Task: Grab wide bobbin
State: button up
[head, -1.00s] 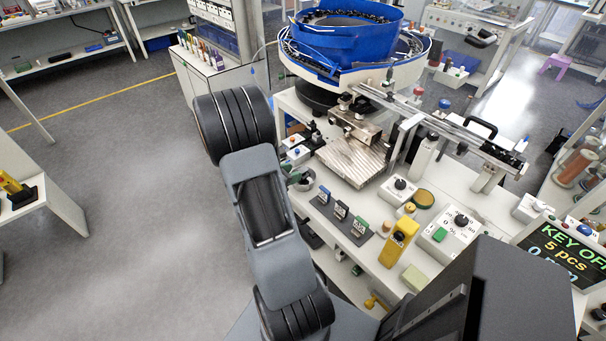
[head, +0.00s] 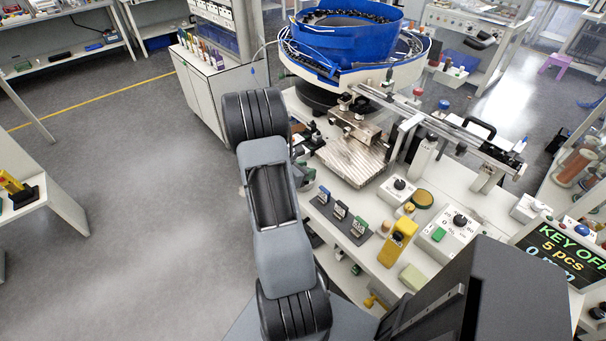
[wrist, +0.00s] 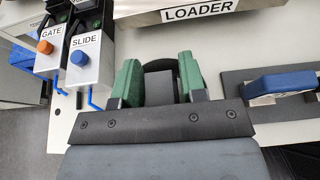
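My gripper shows in the wrist view (wrist: 158,80) with its two green fingers apart, over the white bench top. A dark piece with a rounded top (wrist: 158,67) shows between the fingers; I cannot tell whether it is a bobbin or part of my gripper. In the head view my arm hides most of the gripper, near the bench's left edge. No wide bobbin can be made out for certain. Brown-orange spools (head: 576,166) stand on the shelf at the far right of the head view, well away from my gripper.
GATE (wrist: 45,47) and SLIDE (wrist: 78,58) switch boxes stand left of my fingers. The LOADER plate (wrist: 225,8) lies beyond them; a blue tagged piece (wrist: 280,84) sits in a dark holder to the right. The blue feeder bowl (head: 345,40) is at the back.

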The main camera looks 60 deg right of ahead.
jog(key=c, duration=0.6)
jog(key=shift+o, duration=0.2)
jog(key=shift+r, duration=0.1)
